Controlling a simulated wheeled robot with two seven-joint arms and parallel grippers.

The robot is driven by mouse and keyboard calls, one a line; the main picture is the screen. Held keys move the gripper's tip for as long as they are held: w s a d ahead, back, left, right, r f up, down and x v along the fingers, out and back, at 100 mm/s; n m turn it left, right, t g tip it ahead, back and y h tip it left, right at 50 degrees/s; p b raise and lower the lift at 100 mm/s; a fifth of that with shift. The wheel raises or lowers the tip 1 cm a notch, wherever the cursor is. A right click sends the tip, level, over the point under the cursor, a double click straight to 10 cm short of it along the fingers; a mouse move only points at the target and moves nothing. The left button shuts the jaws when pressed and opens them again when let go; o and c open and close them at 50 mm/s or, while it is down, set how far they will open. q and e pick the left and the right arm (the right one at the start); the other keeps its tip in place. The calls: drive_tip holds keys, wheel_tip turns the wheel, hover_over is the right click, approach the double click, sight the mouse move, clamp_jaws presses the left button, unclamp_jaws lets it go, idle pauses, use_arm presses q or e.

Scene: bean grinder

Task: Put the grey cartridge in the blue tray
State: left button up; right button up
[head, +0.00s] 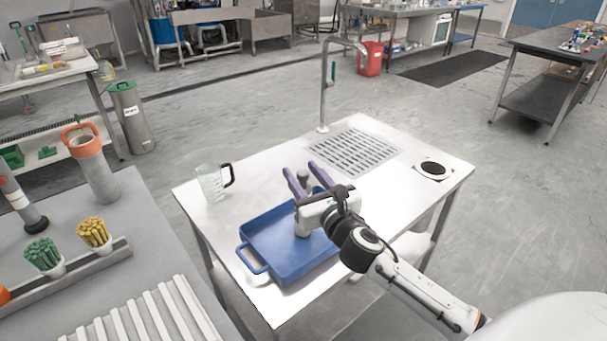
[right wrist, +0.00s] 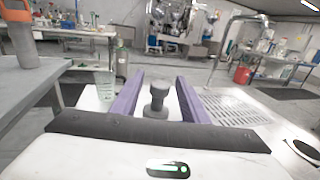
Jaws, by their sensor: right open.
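The grey cartridge (head: 303,178) stands upright between the two purple fingers of my right gripper (head: 306,176). In the right wrist view the cartridge (right wrist: 158,98) stands between the spread fingers (right wrist: 157,98), with a gap on each side. The right gripper is open. The blue tray (head: 262,237) lies on the white table under the gripper. My left gripper is out of view.
A clear measuring jug (head: 212,184) stands on the white table left of the tray. A tap (head: 324,90) and drain grate (head: 354,152) are at the back, with a round dark opening (head: 433,168) at right. A grey bench with pots of sticks is at left.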

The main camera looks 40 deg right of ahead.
drive_tip(key=shift+r, duration=0.15)
drive_tip(key=s+a, duration=0.2)
drive_tip(key=s, duration=0.9)
drive_tip(key=shift+s+b, duration=0.4)
